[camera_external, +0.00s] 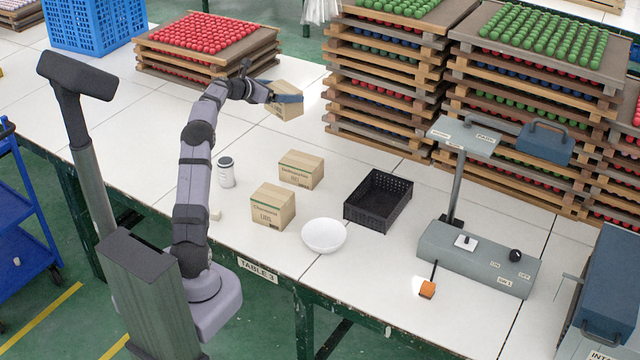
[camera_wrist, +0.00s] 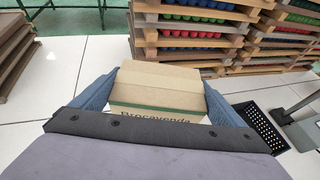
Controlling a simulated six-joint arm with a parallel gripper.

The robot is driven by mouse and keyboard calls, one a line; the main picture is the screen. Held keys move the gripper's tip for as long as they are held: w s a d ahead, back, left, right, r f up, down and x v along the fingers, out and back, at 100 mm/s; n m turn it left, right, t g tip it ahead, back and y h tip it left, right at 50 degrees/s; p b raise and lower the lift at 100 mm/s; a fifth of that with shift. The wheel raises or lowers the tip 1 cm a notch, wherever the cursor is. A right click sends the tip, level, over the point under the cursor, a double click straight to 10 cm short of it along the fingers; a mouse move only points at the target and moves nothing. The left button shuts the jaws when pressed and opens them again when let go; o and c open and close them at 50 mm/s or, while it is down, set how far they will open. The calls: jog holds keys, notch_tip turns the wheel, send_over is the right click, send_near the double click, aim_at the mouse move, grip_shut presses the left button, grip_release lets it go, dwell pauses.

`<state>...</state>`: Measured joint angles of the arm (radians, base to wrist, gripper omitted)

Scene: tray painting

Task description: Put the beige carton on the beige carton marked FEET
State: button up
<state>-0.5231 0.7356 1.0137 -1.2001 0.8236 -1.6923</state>
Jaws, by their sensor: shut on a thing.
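My gripper (camera_external: 288,97) is shut on a beige carton (camera_external: 285,110) and holds it up above the far part of the table. In the wrist view the held carton (camera_wrist: 158,84) sits between the two blue fingers, with a green stripe and dark print on its near side. Two more beige cartons stand upright on the table: one farther back (camera_external: 302,168) and one nearer (camera_external: 272,205). Both have a green stripe and printed lettering, too small to read surely, so I cannot tell which is marked FEET. The held carton is apart from both.
A grey device (camera_external: 478,258) is at right. Tall tray stacks (camera_external: 380,100) rise behind, right of the held carton. Open table lies between it and the standing cartons.

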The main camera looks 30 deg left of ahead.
jog(key=s+d+r, duration=0.1)
jog(key=d+r, duration=0.1)
jog(key=d, duration=0.6)
send_over(301, 160)
jog(key=shift+m+h, duration=0.4)
notch_tip(301, 160, down, 6)
jog(key=shift+r+p, duration=0.15)
jog(key=shift+p, duration=0.25)
jog(key=shift+w+f+b, duration=0.1)
jog(key=shift+f+b, duration=0.25)
jog(key=shift+f, duration=4.6)
jog(key=shift+f, duration=0.25)
jog(key=o, duration=1.3)
jog(key=shift+c, duration=0.2)
